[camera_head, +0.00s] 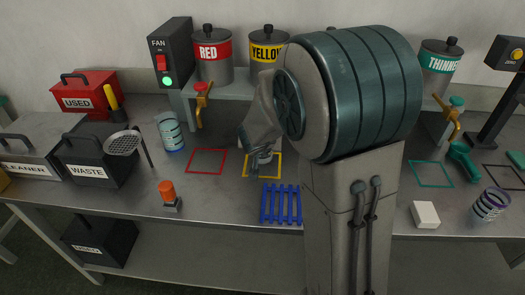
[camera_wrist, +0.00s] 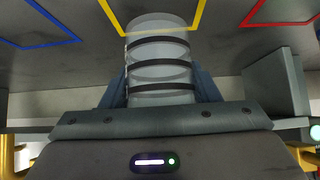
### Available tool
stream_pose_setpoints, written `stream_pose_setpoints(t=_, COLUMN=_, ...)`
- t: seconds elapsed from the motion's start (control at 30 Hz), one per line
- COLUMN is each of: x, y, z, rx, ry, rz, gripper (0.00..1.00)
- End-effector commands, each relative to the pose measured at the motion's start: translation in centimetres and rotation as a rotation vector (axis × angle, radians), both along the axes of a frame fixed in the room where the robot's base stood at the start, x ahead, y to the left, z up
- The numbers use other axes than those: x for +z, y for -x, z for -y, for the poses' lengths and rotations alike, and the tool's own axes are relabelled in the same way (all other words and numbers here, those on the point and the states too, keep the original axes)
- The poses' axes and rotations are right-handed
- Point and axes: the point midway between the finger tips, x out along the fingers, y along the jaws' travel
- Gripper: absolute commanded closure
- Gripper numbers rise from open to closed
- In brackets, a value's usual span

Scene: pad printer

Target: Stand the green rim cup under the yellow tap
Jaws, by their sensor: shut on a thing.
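My gripper (camera_head: 262,160) is shut on a clear cup with dark bands, which shows best in the wrist view (camera_wrist: 160,73). The cup is at the yellow square outline (camera_head: 246,176) on the bench, below the yellow-labelled can (camera_head: 268,50). In the wrist view the picture is upside down and the cup's far end overlaps the yellow outline (camera_wrist: 203,14). I cannot tell whether its base touches the bench. Its rim colour is hidden. My arm hides the yellow tap in the head view.
A blue-banded cup (camera_head: 171,133) stands left of the red outline (camera_head: 190,165). A purple-rimmed cup (camera_head: 490,205) is at the right. A blue rack (camera_head: 281,204) lies in front of the yellow outline. The red can's tap (camera_head: 201,92) hangs at left.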

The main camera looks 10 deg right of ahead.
Motion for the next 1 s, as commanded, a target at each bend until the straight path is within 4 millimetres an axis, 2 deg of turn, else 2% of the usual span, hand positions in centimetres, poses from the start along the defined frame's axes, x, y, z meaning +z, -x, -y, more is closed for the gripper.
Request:
stream_pose_setpoints(t=0.07, x=0.0, y=-0.7, z=0.3, rx=-0.001, ry=0.002, rz=-0.001, gripper=0.7)
stream_pose_setpoints(t=0.2, x=-2.0, y=-0.6, z=0.2, rx=0.001, ry=0.002, rz=-0.001, gripper=0.7)
stream_pose_setpoints(t=0.37, x=-3.6, y=-0.6, z=0.3, rx=0.0, ry=0.001, rz=0.0, gripper=0.7)
stream_pose_setpoints(t=0.83, x=-4.0, y=-0.6, z=0.2, rx=-0.001, ry=0.001, rz=0.0, gripper=0.7)
stream_pose_setpoints(t=0.87, x=-3.9, y=-0.6, z=0.2, rx=-0.001, ry=0.001, rz=0.0, gripper=0.36)
stream_pose_setpoints(t=0.9, x=-3.9, y=-0.6, z=0.2, rx=-0.001, ry=0.001, rz=0.0, gripper=0.25)
stream_pose_setpoints(t=1.0, x=-3.9, y=-0.6, z=0.2, rx=-0.001, ry=0.001, rz=0.0, gripper=0.22)
